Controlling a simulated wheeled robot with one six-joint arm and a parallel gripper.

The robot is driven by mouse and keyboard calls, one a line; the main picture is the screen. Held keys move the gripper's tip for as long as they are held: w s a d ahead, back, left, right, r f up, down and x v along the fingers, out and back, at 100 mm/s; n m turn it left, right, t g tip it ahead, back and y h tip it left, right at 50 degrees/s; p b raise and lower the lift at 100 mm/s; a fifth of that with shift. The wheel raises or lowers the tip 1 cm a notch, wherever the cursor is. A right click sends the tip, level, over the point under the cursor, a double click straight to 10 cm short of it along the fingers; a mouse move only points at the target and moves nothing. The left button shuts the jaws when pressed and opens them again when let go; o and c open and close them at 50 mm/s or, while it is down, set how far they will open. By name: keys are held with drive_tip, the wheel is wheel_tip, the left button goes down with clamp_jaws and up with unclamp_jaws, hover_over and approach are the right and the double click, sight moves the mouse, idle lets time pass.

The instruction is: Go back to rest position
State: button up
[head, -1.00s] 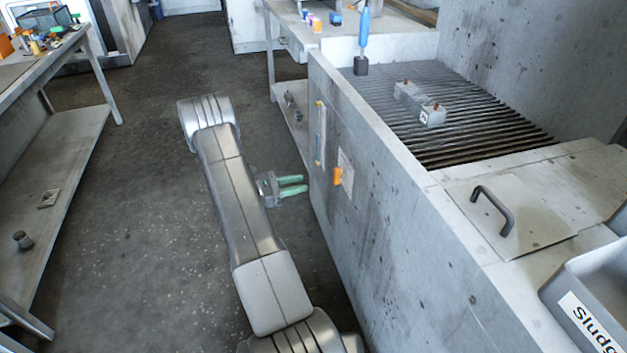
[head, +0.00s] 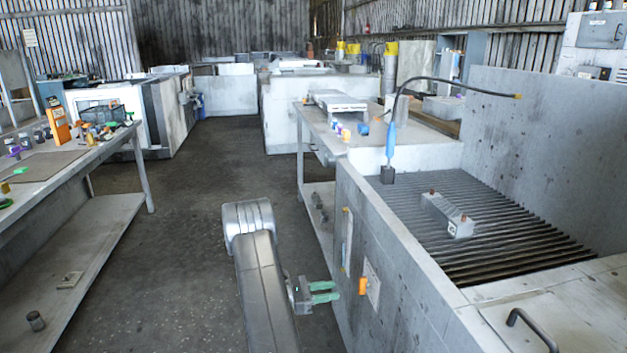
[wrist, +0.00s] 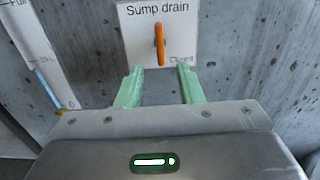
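My gripper (head: 322,292) has green fingers and is open and empty, in front of the concrete tank's side wall. In the wrist view my gripper (wrist: 160,85) has its two fingers wide apart. The orange sump drain handle (wrist: 159,43) stands upright on its white plate (wrist: 180,18), beyond the fingertips and clear of them. In the head view the same handle (head: 362,286) is just right of the fingertips. My arm is folded low in the aisle, left of the tank.
The tank (head: 400,290) has a slatted grate (head: 500,235) with a metal block (head: 447,214) on it. A blue brush-like tool (head: 391,142) hangs above the grate. A workbench (head: 60,165) stands on the left. The aisle floor (head: 180,200) between is clear.

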drive_tip(key=w+d, duration=0.1)
drive_tip(key=d, duration=0.8)
drive_tip(key=shift+w, duration=0.35)
drive_tip(key=shift+a, duration=0.1)
